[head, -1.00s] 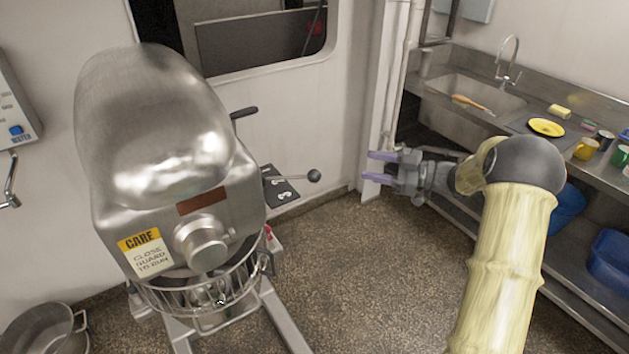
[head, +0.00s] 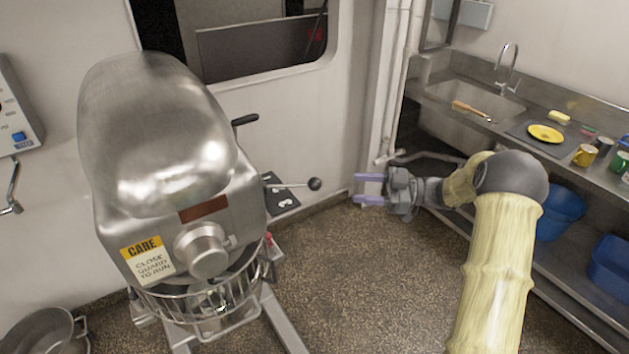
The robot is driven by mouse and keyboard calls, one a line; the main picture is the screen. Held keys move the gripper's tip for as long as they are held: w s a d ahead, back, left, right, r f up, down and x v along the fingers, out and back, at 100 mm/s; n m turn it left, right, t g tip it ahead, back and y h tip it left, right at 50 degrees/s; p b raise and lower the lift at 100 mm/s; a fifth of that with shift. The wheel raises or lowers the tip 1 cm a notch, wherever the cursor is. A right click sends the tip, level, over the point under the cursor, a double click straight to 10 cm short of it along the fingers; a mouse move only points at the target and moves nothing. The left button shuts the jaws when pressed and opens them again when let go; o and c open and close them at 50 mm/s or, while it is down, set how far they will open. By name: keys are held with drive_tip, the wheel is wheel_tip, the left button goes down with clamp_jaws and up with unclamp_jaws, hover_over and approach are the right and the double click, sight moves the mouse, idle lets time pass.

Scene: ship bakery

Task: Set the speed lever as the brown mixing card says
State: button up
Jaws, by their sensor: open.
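The speed lever (head: 314,184) is a metal rod with a dark ball knob. It sticks out to the right from the side of the big steel mixer (head: 160,135), over a dark plate (head: 284,199) with pale marks too small to read. My gripper (head: 357,188) is open and empty, to the right of the knob in the picture, its purple fingers pointing left and apart from the knob. A second black-handled lever (head: 245,120) sits higher on the mixer. A plain brown patch (head: 203,207) is on the mixer front. I cannot make out a brown mixing card.
A yellow-topped sign (head: 148,260) reads "CARE close guard to run". A wire guard (head: 205,300) rings the mixer front. The floor between is clear.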

sight(315, 185)
drive_tip(key=a+p, duration=0.1)
drive_tip(key=a, duration=0.3)
drive_tip(key=a+p, duration=0.1)
drive_tip(key=a, duration=0.3)
drive_tip(key=w+a+p, duration=0.1)
drive_tip(key=a+p, duration=0.1)
drive_tip(key=a, duration=0.2)
drive_tip(key=shift+a, duration=0.3)
drive_tip(key=shift+c, duration=0.2)
drive_tip(key=shift+d, duration=0.1)
clamp_jaws()
